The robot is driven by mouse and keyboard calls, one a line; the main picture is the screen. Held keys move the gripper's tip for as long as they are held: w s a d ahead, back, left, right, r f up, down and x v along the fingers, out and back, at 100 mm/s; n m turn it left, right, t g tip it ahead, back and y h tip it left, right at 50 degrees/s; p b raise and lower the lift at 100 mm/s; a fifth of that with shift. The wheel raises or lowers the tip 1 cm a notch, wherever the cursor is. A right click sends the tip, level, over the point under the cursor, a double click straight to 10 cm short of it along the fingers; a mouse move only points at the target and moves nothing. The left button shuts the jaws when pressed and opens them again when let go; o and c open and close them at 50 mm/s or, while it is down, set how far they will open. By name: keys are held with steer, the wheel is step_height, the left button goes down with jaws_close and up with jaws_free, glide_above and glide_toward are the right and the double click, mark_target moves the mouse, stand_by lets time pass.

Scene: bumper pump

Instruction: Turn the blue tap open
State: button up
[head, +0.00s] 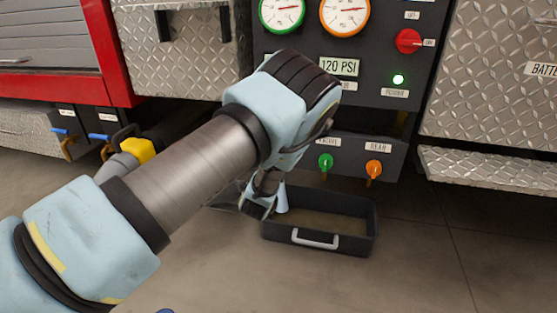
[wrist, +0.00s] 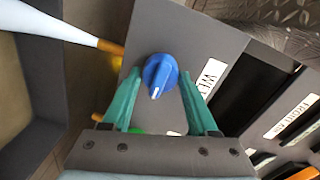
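The blue tap (wrist: 160,74) is a round knob with a white pointer mark, on a grey panel (wrist: 205,45) in the wrist view. The mark points down, slightly left, in that picture. My gripper (wrist: 160,73) is open, with one green finger on each side of the knob. Gaps show between the fingers and the knob, and I cannot tell whether the tips reach its depth. In the head view my gripper (head: 264,193) is low by the panel's left end, and my arm hides the blue tap.
A green tap (head: 325,162) and an orange tap (head: 373,168) sit to the right on the lower panel. A dark tray (head: 363,228) stands on the floor below. A white cone with an orange tip (wrist: 70,28) is close on the left. Open floor (head: 420,260) lies at right.

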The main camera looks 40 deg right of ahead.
steer(key=o, duration=0.3)
steer(key=shift+o, duration=0.2)
steer(key=p+v, duration=0.3)
steer(key=v, duration=0.7)
steer(key=shift+s+a+p, duration=0.15)
steer(key=shift+a+p, duration=0.15)
steer(key=shift+a, duration=0.05)
